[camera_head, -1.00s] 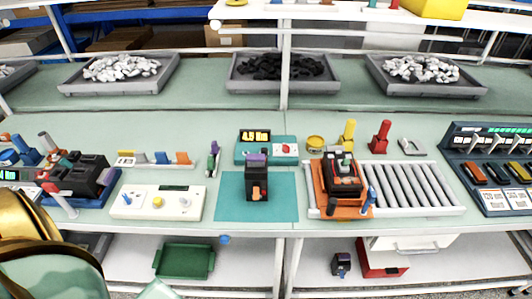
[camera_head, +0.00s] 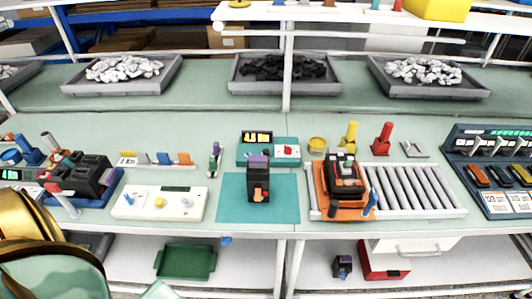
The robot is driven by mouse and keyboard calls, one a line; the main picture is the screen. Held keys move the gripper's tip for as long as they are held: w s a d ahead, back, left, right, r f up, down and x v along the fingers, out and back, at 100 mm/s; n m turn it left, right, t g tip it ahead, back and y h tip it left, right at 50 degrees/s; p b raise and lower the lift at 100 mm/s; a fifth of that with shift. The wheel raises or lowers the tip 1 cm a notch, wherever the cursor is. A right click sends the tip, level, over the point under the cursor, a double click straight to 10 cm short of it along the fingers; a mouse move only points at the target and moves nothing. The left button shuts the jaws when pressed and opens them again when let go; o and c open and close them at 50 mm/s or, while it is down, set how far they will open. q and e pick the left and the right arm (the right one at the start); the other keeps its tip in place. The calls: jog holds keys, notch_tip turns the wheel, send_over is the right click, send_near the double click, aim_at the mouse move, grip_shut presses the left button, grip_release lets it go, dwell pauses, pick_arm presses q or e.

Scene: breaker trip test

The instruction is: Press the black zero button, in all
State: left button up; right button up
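I cannot make out a black zero button for certain at this size. A teal device (camera_head: 268,163) with a lit yellow-on-black display (camera_head: 257,138) stands at the back middle of the bench; its small white panel bears a red spot. A black breaker (camera_head: 258,187) with an orange part stands upright on a teal mat (camera_head: 287,208). Another black unit (camera_head: 345,181) sits in an orange fixture (camera_head: 345,213). Neither of my grippers is in view.
A roller conveyor (camera_head: 422,190) lies right of the orange fixture. A dark switch console (camera_head: 492,165) stands at the far right. A blue-based black unit (camera_head: 82,180) is at the left. Grey trays of parts (camera_head: 285,87) line the back. Some bench is bare between the items.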

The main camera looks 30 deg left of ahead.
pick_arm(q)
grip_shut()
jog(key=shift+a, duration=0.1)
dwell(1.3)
